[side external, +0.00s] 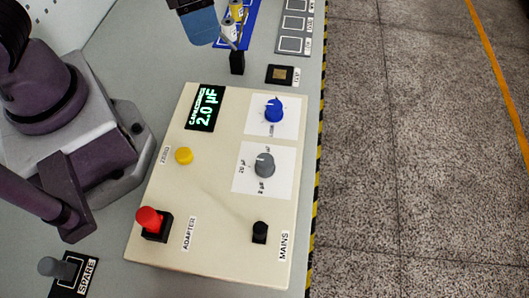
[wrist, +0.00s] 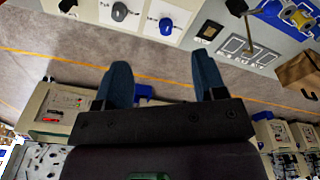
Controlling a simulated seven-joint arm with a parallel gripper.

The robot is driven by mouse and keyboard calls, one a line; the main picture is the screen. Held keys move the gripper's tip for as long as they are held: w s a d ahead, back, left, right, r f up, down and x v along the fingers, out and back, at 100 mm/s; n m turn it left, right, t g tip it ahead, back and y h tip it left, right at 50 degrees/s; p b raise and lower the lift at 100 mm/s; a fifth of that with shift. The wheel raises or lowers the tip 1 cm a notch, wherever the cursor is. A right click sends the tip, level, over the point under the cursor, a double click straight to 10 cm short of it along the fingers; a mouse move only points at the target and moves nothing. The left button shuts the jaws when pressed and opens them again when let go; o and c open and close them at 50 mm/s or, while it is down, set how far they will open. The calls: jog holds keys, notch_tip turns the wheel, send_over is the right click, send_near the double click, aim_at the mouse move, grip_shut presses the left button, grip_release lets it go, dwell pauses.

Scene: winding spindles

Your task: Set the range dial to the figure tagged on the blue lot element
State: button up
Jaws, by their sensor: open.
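The range dial is a grey knob (side external: 265,165) on a white plate with µF figures around it; "20 µF" and "2 µF" are legible. A pale mark shows at its upper edge. It also shows at the top of the wrist view (wrist: 119,11). The display (side external: 206,107) reads "CAPACITANCE 2.0 µF". Yellow-bodied elements (side external: 236,10) are on a blue mat (side external: 250,22) at the top, partly hidden; no tag figure is legible. My gripper (wrist: 162,75) is open and empty, away from the dial. Its blue finger (side external: 203,27) shows at the top of the side view.
The cream box also bears a blue knob (side external: 274,110), a yellow button (side external: 184,156), a red-capped switch (side external: 149,220) and a black one (side external: 260,231). A black post (side external: 237,63) and a gold-centred pad (side external: 280,75) stand beyond it. A grey outlined tray (side external: 292,44) lies top right.

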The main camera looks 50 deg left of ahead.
aim_at(265, 160)
jog(key=w+d+f+n+g, duration=0.1)
jog(key=w+d+f+n, duration=0.1)
jog(key=d+f+n, duration=0.8)
jog(key=f, duration=0.4)
jog(key=d+f+m, duration=0.1)
jog(key=f, duration=0.3)
jog(key=d+f+m, duration=0.1)
jog(key=f, duration=0.4)
jog(key=shift+s+d+y, duration=0.1)
jog(key=shift+y, duration=0.2)
jog(key=c, duration=0.9)
jog(key=shift+m, duration=0.3)
